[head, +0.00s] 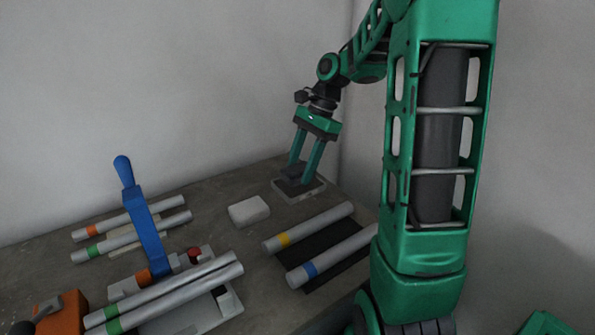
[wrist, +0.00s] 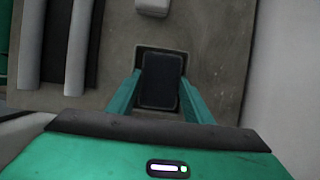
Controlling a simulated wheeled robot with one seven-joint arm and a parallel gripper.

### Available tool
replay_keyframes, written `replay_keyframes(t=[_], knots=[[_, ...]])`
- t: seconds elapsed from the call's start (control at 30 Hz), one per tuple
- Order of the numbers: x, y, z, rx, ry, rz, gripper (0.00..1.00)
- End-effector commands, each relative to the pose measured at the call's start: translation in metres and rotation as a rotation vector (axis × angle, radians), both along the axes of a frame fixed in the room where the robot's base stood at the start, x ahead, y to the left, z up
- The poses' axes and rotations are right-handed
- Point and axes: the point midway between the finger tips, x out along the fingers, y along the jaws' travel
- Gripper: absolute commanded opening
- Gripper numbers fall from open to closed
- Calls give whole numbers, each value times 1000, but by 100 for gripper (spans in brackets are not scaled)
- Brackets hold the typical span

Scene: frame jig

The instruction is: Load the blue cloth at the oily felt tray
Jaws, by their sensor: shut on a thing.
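My gripper (head: 304,170) reaches down at the back right of the table. In the wrist view its two green fingers (wrist: 161,85) close on the sides of a dark, blue-grey block-like pad, which I take to be the blue cloth (wrist: 161,80). The cloth (head: 295,170) also shows between the fingers in the head view. The oily felt tray (head: 312,190) is a low, pale-rimmed tray with a dark inside, right under the gripper. Its dark inside also shows around the cloth in the wrist view (wrist: 148,48). I cannot tell whether the cloth touches the felt.
A white block (head: 248,211) lies left of the tray. Two tubes with yellow and blue bands lie on a black mat (head: 318,254) in front. A jig with a blue lever (head: 146,225), more banded tubes and an orange block (head: 60,315) fill the left side.

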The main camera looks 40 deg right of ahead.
Motion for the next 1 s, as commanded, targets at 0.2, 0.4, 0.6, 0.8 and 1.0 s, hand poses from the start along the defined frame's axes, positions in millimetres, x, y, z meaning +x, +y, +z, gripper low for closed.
replay_keyframes(t=[0.2, 0.4, 0.6, 0.8, 1.0], knots=[[0, 0, 16, -1, -1, 1, 28], [0, 0, 29, -1, -2, 1, 28], [0, 0, 43, -1, -3, 1, 28], [0, 0, 54, -1, -2, 0, 28], [0, 0, 57, -1, -1, 2, 28]])
